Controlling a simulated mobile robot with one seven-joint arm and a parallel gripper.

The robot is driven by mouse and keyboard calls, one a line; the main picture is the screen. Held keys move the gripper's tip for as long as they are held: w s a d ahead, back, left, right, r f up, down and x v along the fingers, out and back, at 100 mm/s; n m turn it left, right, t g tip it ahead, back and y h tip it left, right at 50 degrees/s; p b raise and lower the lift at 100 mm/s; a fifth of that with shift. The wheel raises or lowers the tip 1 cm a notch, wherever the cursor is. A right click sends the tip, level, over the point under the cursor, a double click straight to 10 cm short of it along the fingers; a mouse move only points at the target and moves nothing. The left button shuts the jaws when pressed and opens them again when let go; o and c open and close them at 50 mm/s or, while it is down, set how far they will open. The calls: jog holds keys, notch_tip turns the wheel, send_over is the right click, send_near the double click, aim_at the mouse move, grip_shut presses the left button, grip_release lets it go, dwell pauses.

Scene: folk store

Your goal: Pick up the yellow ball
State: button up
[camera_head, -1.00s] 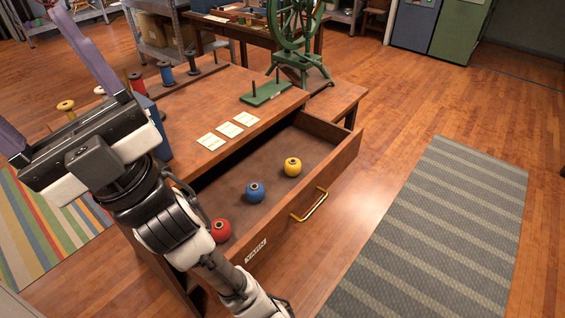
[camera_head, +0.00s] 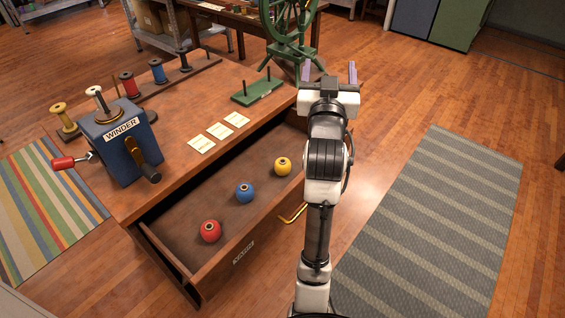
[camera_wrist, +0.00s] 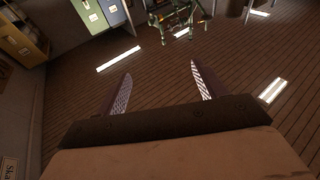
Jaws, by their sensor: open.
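The yellow ball (camera_head: 283,166) lies in the open drawer (camera_head: 222,268), nearest its right end in the head view. A blue ball (camera_head: 245,193) and a red ball (camera_head: 210,231) lie in a row to its left. My gripper (camera_head: 329,72) is raised to the right of the drawer, apart from the yellow ball, with its two fingers spread and nothing between them. The wrist view shows the open fingers (camera_wrist: 160,88) over bare floor; no ball shows there. My arm hides the drawer's right end and part of its gold handle (camera_head: 292,214).
A blue winder (camera_head: 122,145), thread spools, several white cards (camera_head: 219,131) and a green stand (camera_head: 258,91) sit on the wooden table. A green spinning wheel (camera_head: 292,40) stands behind. Open floor and a grey striped rug (camera_head: 435,220) lie to the right.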

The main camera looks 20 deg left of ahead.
jog(key=w+d+f+m+g+h+p, duration=0.1)
jog(key=d+f+m+g+h, duration=0.15)
jog(key=d, duration=0.35)
jog(key=w+d+f+m+g+h, duration=0.1)
jog(key=w+d+f+h, duration=0.1)
jog(key=d+f, duration=0.25)
jog(key=w+d+r+m+t+h, duration=0.1)
jog(key=d+r+m+t, duration=0.1)
jog(key=r+m, duration=0.45)
jog(key=w+d+r+m+t+h, duration=0.1)
jog(key=d+r+m+t, duration=0.2)
jog(key=r, duration=0.7)
jog(key=m+g+y, duration=0.1)
jog(key=m+g, duration=0.8)
jog(key=m, duration=1.8)
send_over(284, 162)
jog(key=s, duration=0.5)
notch_tip(284, 162, down, 37)
jog(key=shift+n+t, duration=0.3)
jog(key=shift+t, duration=0.05)
jog(key=f, duration=0.7)
jog(key=shift+s+a+f, duration=0.1)
jog(key=shift+a, duration=0.15)
jog(key=shift+p+x, duration=0.7)
jog(key=shift+x, duration=3.15)
jog(key=shift+f, duration=0.1)
